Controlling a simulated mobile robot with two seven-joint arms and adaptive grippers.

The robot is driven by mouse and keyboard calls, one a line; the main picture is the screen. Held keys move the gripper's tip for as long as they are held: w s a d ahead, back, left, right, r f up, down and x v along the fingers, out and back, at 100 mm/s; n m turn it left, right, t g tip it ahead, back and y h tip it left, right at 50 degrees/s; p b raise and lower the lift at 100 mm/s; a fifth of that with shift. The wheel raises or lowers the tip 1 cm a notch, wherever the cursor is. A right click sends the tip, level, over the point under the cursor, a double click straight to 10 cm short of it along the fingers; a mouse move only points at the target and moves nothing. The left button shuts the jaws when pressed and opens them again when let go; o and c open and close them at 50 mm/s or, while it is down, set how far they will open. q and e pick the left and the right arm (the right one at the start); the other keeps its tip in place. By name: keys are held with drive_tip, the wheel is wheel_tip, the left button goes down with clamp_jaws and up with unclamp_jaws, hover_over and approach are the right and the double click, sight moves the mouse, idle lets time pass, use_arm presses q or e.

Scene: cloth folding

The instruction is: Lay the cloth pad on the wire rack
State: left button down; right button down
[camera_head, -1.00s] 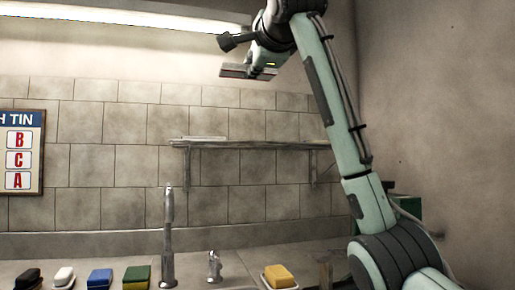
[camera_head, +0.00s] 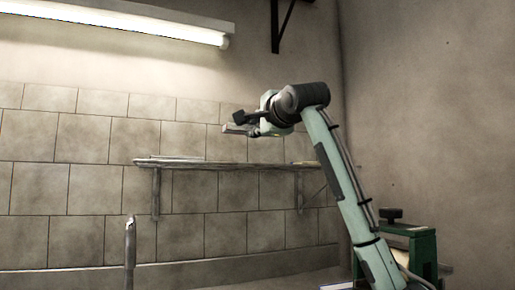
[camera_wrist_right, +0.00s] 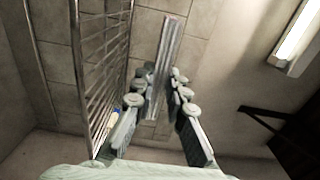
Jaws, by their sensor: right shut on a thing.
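My right gripper (camera_head: 249,131) is shut on a thin flat pad (camera_head: 236,129), which I take to be the cloth pad. It sticks out to the left of the fingers in the head view. In the right wrist view the right gripper (camera_wrist_right: 163,85) has the pad (camera_wrist_right: 166,50) between its fingertips, seen nearly edge-on. The wire rack (camera_head: 225,165) is a wall shelf seen edge-on; the pad is above its line and a gap shows between. In the right wrist view the rack's bars (camera_wrist_right: 105,75) run along the left, apart from the pad. My left gripper is out of view.
A pale flat thing (camera_head: 175,158) lies on the rack's left part. A tap (camera_head: 130,250) rises at the lower left. A lit tube lamp (camera_head: 130,22) hangs above, and a dark bracket (camera_head: 283,22) is on the upper wall. A green object (camera_head: 415,250) stands at the right.

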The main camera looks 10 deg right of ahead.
drive_tip(key=shift+w+d+f, duration=0.45)
drive_tip(key=shift+w+d, duration=0.05)
drive_tip(key=shift+d, duration=0.15)
drive_tip(key=shift+w+f, duration=0.1)
drive_tip(key=shift+f, duration=0.2)
wheel_tip(320, 180, down, 3)
drive_tip(key=shift+f, duration=0.15)
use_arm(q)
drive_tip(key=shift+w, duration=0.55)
use_arm(e)
drive_tip(key=shift+f, duration=0.1)
